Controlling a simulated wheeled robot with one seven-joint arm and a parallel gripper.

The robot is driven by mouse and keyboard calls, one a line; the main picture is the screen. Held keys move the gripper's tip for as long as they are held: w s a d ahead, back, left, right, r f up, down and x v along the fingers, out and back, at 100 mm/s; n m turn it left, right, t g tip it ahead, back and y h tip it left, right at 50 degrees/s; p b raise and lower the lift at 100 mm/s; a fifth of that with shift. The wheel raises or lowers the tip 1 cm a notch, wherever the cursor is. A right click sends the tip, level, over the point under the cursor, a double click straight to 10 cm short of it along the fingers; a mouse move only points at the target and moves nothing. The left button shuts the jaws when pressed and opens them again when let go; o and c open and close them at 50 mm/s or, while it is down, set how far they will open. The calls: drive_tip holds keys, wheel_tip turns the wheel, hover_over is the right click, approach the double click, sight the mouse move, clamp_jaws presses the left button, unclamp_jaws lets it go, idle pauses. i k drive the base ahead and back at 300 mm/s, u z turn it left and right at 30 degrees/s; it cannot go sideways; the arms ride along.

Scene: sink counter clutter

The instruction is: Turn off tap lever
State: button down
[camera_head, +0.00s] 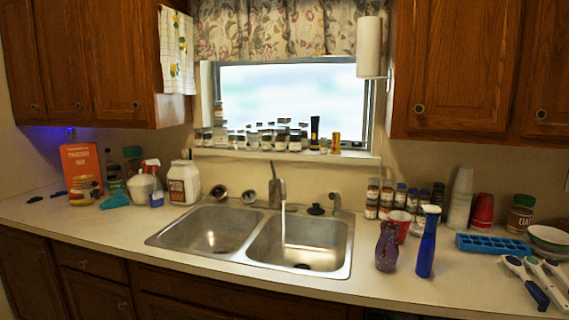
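The metal tap (275,193) stands behind the double sink, near the divider between the two basins. A thin dark piece that looks like the tap lever (273,170) sticks up and leans at its top. A pale stream of water (283,225) appears to fall from the spout into the right basin. The steel sink (349,255) is set into the counter, and its left basin looks empty. My gripper is not in view.
Left of the tap stand a white jug (184,182), a spray bottle (153,180) and an orange box (82,172). Right of the sink stand a purple vase (387,247), a blue bottle (427,241), spice jars (387,199) and a blue tray (493,245). The front counter strip is clear.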

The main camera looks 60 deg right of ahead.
sight(272, 166)
drive_tip(key=z, duration=0.55)
drive_tip(key=i, duration=0.65)
drive_tip(key=z, duration=0.8)
